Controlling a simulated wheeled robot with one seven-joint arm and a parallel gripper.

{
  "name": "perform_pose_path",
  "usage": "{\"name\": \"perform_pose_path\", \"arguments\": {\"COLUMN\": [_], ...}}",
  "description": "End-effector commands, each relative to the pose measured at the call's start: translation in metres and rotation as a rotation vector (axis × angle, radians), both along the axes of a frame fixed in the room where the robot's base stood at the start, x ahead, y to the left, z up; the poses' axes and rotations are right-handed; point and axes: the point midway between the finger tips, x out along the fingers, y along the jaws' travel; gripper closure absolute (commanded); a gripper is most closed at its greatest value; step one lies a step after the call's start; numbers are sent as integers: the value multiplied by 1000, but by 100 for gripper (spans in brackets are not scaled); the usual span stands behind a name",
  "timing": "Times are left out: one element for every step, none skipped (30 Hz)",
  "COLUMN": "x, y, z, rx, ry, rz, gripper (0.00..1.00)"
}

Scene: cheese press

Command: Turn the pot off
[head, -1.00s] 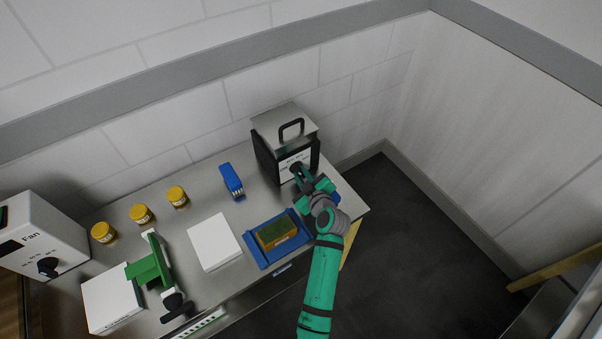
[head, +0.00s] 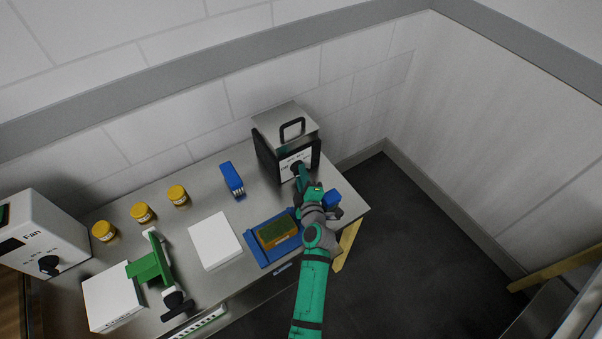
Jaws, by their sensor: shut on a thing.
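The pot (head: 284,132) is a steel-lidded box with dark sides and a black handle on its lid. It stands at the right back of the steel table. Its front has a white label panel (head: 287,163) with a black knob (head: 298,167) on it. My gripper (head: 300,173) is at the front of the pot, shut on the knob. My green arm reaches up to it from below. The gripper partly covers the knob and the lower panel, so the knob's exact setting cannot be read.
A blue tray (head: 255,248) with a yellow-green block (head: 276,233) lies left of my arm. A blue item (head: 231,179), a white board (head: 215,240) and several yellow jars (head: 178,195) stand further left. A white Fan box (head: 40,235) is at far left. The floor to the right is clear.

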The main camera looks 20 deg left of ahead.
Motion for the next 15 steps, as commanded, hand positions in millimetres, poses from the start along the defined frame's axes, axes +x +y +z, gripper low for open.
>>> {"name": "perform_pose_path", "arguments": {"x": [-1,-1,-1,-1,-1,-1,-1,-1,-1,-1,-1,-1,-1,-1,-1], "y": [1,1,1,1,1,1,1,2,2,2,2,2,2,2,2], "z": [0,0,0,0,0,0,0,0,0,0,0,0,0,0,0], "rx": [-4,-6,-8,-9,-10,-10,-11,-11,-11,-11,-11,-11,-11,-11,-11], "ry": [-4,-8,-10,-12,-12,-14,-14,-14,-14,-14,-14,-14,-14,-14,-14], "rz": [2,2,2,2,2,2,2,2,2,3,3,3,3,3,3], "gripper": [100,100,100,100,100,100,100,100,100,100,100,100,100,100,84]}}
